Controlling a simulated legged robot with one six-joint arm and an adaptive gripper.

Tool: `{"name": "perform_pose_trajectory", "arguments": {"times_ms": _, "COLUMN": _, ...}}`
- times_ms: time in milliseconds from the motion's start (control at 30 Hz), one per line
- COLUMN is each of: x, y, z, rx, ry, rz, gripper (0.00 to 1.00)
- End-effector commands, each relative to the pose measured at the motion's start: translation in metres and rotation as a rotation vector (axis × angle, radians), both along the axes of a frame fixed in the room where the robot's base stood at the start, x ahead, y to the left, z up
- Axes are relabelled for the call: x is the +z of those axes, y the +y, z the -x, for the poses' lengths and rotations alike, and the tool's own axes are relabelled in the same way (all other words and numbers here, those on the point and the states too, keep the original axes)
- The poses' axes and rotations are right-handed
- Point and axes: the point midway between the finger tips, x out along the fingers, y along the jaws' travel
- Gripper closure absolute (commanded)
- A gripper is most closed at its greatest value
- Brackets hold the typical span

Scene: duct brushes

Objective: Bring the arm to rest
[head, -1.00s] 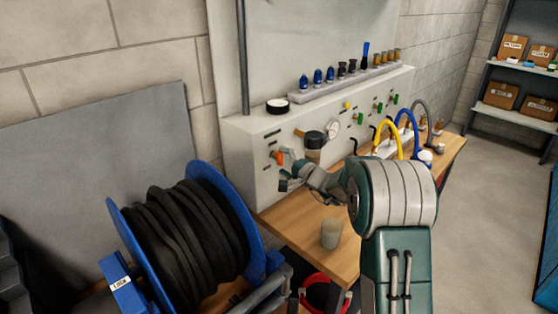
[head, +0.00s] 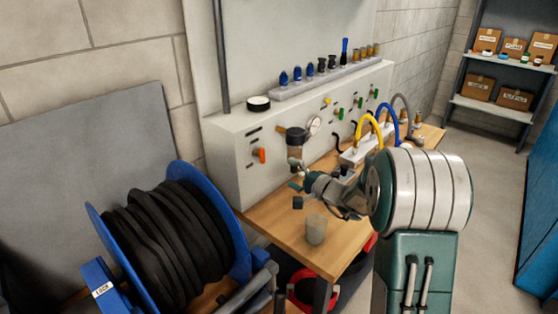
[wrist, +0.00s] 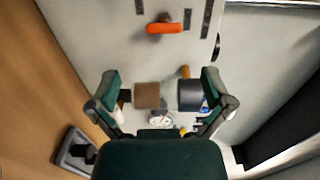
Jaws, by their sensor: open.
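My gripper (head: 297,194) is open and empty in the head view. It hangs above the wooden bench (head: 272,222), in front of the grey panel box (head: 228,150) and apart from it. My arm reaches in from the right, bent at the elbow. The orange handle (head: 262,155) on the panel is up and to the left of the gripper. In the wrist view both fingers (wrist: 160,95) stand apart, and the orange handle (wrist: 164,28) lies beyond them.
A translucent cup (head: 316,229) stands on the bench just below my gripper. A blue reel of black hose (head: 165,235) is at lower left. Yellow and blue hoses (head: 368,128) arch beside the arm. Open floor (head: 487,170) and shelves with boxes (head: 505,60) lie right.

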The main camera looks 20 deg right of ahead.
Motion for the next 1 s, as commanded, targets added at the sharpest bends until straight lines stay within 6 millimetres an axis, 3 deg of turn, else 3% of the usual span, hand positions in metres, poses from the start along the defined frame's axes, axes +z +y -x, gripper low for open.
{"name": "perform_pose_trajectory", "arguments": {"times_ms": 167, "x": 0.022, "y": 0.038, "z": 0.028, "rx": 0.129, "ry": 0.038, "rz": 0.072, "gripper": 0.0}}
{"name": "perform_pose_trajectory", "arguments": {"times_ms": 300, "x": 0.036, "y": 0.075, "z": 0.067, "rx": 0.267, "ry": 0.096, "rz": 0.175, "gripper": 0.0}}
{"name": "perform_pose_trajectory", "arguments": {"times_ms": 500, "x": 0.046, "y": 0.112, "z": 0.125, "rx": 0.419, "ry": 0.184, "rz": 0.346, "gripper": 0.0}}
{"name": "perform_pose_trajectory", "arguments": {"times_ms": 733, "x": 0.048, "y": 0.131, "z": 0.194, "rx": 0.534, "ry": 0.274, "rz": 0.578, "gripper": 0.0}}
{"name": "perform_pose_trajectory", "arguments": {"times_ms": 1000, "x": 0.043, "y": 0.126, "z": 0.266, "rx": 0.577, "ry": 0.354, "rz": 0.883, "gripper": 0.0}}
